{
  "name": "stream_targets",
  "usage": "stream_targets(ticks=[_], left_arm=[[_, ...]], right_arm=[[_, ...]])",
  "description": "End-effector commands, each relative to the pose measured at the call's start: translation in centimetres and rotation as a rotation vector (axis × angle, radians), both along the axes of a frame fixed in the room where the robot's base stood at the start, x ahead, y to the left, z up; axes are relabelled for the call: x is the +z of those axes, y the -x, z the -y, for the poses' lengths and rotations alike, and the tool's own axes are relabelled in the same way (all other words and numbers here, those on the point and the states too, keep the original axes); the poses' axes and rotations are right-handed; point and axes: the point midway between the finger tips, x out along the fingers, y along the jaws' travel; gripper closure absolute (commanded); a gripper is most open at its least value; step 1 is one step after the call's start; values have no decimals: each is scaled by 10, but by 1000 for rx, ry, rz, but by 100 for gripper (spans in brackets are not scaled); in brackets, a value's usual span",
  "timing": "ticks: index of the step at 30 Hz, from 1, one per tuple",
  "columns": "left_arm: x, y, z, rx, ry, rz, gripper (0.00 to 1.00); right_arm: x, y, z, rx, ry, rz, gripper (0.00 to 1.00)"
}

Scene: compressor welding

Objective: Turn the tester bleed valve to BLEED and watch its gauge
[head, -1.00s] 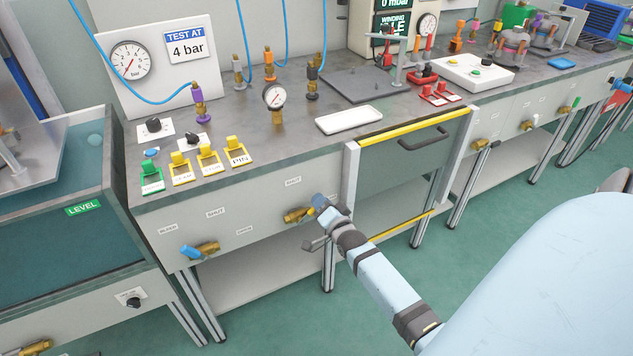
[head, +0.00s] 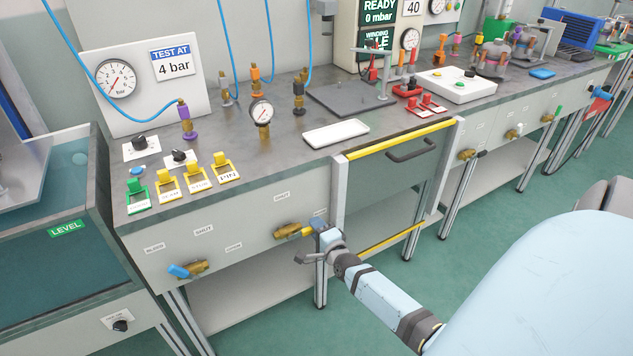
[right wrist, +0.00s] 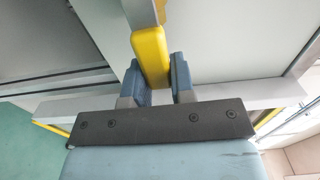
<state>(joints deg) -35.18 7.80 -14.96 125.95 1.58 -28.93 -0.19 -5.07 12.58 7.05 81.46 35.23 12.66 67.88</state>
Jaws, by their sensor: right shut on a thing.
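My right gripper (head: 319,231) is shut on the yellow lever (head: 308,231) of a brass valve (head: 287,231) on the bench front. The lever points right. In the right wrist view the yellow lever (right wrist: 151,55) is between the two blue-grey fingers (right wrist: 155,80). Farther left is a brass valve (head: 195,266) with a blue lever (head: 179,271) pointing left. Labels around both valves are too small to read surely. A large dial gauge (head: 116,78) is on the "TEST AT 4 bar" panel. A small gauge (head: 262,112) stands on the bench. My left gripper is out of view.
The bench top (head: 215,130) holds a white tray (head: 336,132), yellow and green tag holders (head: 197,179) and several fittings. A yellow-edged door (head: 395,170) is right of the held valve. A water tank (head: 60,260) is at left.

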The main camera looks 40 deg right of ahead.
Motion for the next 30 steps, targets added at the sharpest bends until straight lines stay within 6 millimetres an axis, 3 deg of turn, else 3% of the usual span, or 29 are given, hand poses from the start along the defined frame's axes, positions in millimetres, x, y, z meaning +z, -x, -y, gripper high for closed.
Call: stream_targets(ticks=[14,15,18,26,30], left_arm=[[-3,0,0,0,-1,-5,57],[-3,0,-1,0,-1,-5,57],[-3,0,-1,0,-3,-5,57],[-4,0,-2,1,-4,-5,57],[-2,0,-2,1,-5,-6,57]], right_arm=[[1,-2,0,0,-13,7,100],[1,-2,0,0,-13,7,70],[1,-1,0,1,-12,6,51],[0,0,0,1,-12,4,51],[0,10,-3,1,-12,3,51]])
